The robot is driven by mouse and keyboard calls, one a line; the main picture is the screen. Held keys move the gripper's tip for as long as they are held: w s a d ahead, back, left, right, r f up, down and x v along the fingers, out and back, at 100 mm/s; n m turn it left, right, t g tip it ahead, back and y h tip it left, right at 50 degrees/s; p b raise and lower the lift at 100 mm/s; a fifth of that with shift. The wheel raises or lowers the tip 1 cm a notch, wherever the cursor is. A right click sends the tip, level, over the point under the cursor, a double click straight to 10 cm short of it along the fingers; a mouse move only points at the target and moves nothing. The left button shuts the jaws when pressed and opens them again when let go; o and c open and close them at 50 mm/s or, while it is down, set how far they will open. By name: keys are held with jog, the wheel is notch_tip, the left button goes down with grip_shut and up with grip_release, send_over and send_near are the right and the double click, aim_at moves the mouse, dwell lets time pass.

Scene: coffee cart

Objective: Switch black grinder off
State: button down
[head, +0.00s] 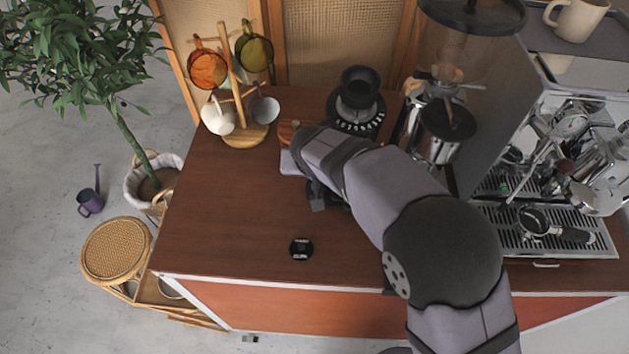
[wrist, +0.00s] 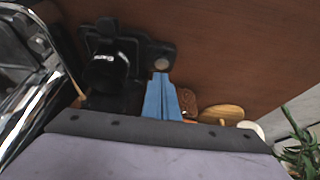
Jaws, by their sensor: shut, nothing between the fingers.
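The black grinder (head: 357,98) stands at the back middle of the counter in the head view. It has a round black top and a dark collar with white marks. My arm hides its lower front, and its switch cannot be made out. The arm partly hides the gripper. I cannot tell whether the gripper touches anything.
A mug tree (head: 243,140) stands at the back left. A small black puck (head: 301,249) lies near the front edge. A steel espresso machine (head: 545,235) fills the right. A blue piece (wrist: 160,98) shows in the wrist view. The counter's left front is clear.

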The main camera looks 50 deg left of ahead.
jog(key=shift+r, duration=0.4)
jog(key=shift+r+p, duration=0.85)
jog(key=shift+r, duration=0.55)
jog(key=w+d+r+m+g+h, duration=0.1)
jog(key=w+d+m, duration=0.25)
jog(key=d, duration=0.75)
jog(key=w+d+m+g+h+p, duration=0.15)
jog(key=d+m, duration=0.25)
jog(key=d, duration=0.7)
jog(key=w+d+r+m+g+h+b, duration=0.1)
jog(key=w+d+m, duration=0.25)
jog(key=d, duration=0.65)
jog(key=s+d+f+n, duration=0.1)
jog(key=s+d, duration=0.3)
jog(key=d, duration=0.7)
jog(key=s+d+f+n, duration=0.1)
jog(key=s+d, duration=0.4)
jog(key=d, duration=0.5)
jog(key=shift+d, duration=0.4)
